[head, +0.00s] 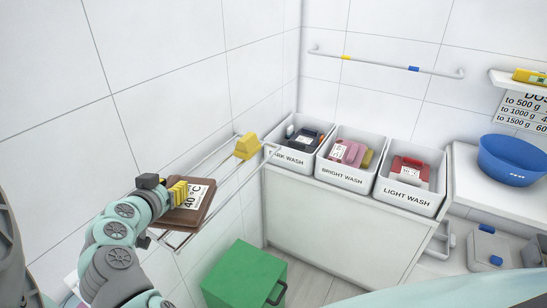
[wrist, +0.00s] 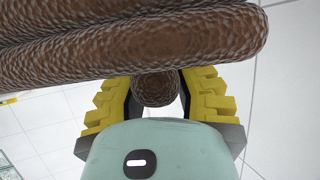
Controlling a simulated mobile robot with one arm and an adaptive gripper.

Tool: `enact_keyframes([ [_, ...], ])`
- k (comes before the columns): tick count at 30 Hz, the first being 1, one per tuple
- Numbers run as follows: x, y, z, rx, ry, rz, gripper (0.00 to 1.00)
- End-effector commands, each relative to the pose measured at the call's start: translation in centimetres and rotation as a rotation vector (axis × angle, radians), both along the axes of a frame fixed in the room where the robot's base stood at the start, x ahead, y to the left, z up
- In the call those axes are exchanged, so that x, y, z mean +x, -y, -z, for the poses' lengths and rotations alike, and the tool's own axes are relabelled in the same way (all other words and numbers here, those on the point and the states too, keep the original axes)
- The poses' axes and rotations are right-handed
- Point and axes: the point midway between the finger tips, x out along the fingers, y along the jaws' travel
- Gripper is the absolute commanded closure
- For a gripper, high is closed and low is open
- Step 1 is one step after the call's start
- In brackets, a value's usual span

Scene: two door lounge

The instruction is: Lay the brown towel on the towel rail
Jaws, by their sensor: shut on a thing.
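My gripper (head: 177,192) is shut on the brown towel (head: 188,221), a folded bundle with a white "40 °C" label, at the left in the head view. In the wrist view the towel (wrist: 150,45) shows as thick textured folds across the top, and a brown rounded part sits between the yellow fingers of my gripper (wrist: 155,92). A rail of parallel white bars (head: 222,163) runs along the left wall. The towel overlaps its near end; I cannot tell whether it touches the bars. A yellow block (head: 248,146) sits at the rail's far end.
Three bins stand on the back counter: dark wash (head: 286,157), bright wash (head: 342,177) and light wash (head: 409,194). A thin wall bar (head: 380,62) with yellow and blue bands is above. A green box (head: 240,276) stands below the rail. A blue bowl (head: 512,160) is at right.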

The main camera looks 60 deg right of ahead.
Motion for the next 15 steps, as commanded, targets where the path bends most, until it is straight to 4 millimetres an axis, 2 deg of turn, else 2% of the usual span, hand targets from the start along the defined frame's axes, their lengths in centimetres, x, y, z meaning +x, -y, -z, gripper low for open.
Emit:
enact_keyframes([
  [15, 4.5, 4.2, 0.4, -0.002, -0.002, 0.000, 1.00],
])
